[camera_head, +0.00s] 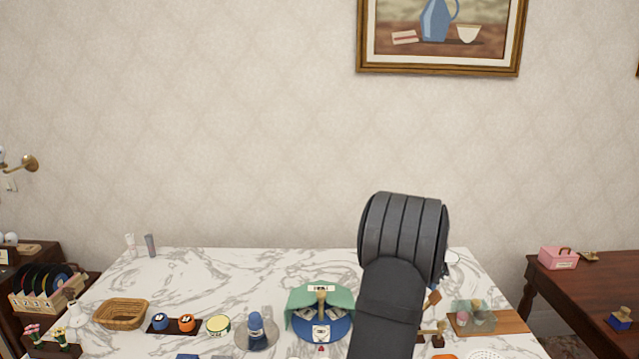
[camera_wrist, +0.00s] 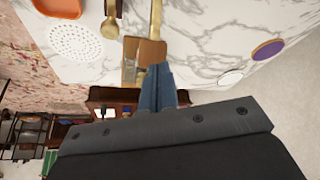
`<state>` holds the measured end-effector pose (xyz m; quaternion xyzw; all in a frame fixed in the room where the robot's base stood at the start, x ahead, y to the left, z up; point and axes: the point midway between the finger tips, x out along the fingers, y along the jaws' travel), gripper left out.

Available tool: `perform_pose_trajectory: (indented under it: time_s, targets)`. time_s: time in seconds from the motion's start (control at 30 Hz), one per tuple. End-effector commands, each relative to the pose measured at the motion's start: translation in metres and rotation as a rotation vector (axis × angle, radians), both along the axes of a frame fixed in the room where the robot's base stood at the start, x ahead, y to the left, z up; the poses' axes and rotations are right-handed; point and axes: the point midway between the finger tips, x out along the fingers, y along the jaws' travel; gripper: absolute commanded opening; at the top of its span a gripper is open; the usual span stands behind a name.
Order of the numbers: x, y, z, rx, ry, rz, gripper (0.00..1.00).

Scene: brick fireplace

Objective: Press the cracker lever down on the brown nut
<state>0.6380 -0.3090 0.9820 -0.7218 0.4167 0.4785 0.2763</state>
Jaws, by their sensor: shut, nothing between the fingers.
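In the head view, a small wooden piece (camera_head: 432,298) and a dark brown base (camera_head: 434,328) show just right of my arm and may be parts of the cracker; my arm covers the rest. In the wrist view, a brass-coloured upright piece (camera_wrist: 110,22) stands near the top; I cannot tell whether it is the lever. I cannot make out the brown nut in either view. My gripper (camera_wrist: 157,72) shows in the wrist view with its blue fingers together and empty, in front of a brown board (camera_wrist: 152,50). In the head view its fingers are hidden behind the arm.
A translucent box (camera_head: 471,316) with rounded items stands on the board (camera_head: 510,322) right of my arm. A white perforated plate (camera_wrist: 75,42) and an orange tray (camera_wrist: 58,7) lie nearby. Left of the arm stand a green-and-blue item (camera_head: 322,312), a blue-topped item (camera_head: 255,330) and a basket (camera_head: 122,313).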

Motion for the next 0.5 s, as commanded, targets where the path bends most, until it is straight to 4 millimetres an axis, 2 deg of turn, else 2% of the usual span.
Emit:
perform_pose_trajectory:
  time_s: [0.5]
  targets:
    - [0.0, -0.0001, -0.0087, 0.0, 0.0, 0.0, 0.0]
